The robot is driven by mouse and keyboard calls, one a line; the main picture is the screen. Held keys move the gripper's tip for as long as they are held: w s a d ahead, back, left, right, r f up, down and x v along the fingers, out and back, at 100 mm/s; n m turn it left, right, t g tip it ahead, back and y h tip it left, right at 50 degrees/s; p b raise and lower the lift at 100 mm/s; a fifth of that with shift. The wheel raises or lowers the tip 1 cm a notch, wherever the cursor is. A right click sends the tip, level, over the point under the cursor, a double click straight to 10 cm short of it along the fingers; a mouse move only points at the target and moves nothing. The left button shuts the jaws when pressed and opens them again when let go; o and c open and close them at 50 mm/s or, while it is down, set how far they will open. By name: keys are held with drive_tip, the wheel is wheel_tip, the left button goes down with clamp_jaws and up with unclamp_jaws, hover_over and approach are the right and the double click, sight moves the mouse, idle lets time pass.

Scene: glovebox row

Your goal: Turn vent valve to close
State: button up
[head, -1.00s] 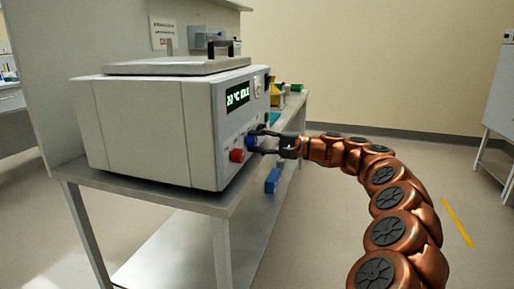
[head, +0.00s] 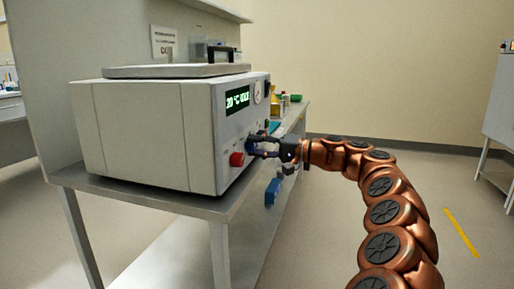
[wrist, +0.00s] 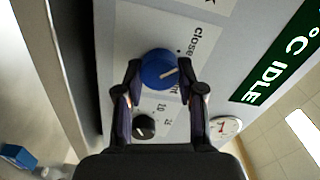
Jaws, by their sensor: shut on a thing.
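The vent valve is a round blue knob (wrist: 157,70) on the front panel of a grey benchtop unit (head: 150,135). A pale pointer mark on it points toward the right finger in the wrist view, beside partly hidden lettering. The word "close" is printed on the panel above and to the right of it. My gripper (wrist: 158,72) is shut on the blue knob, one finger on each side. In the head view my gripper (head: 257,145) reaches the panel from the right, and its fingers partly hide the knob.
A red knob (head: 237,159) sits close to the fingers. A small black knob (wrist: 144,126) and a round gauge (wrist: 225,127) are on the same panel. A display (head: 237,97) reads 20 °C IDLE. The unit stands on a metal bench (head: 180,200). The floor at right is open.

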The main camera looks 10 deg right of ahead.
drive_tip(key=o, duration=1.1)
drive_tip(key=shift+o, duration=0.2)
drive_tip(key=v, duration=1.2)
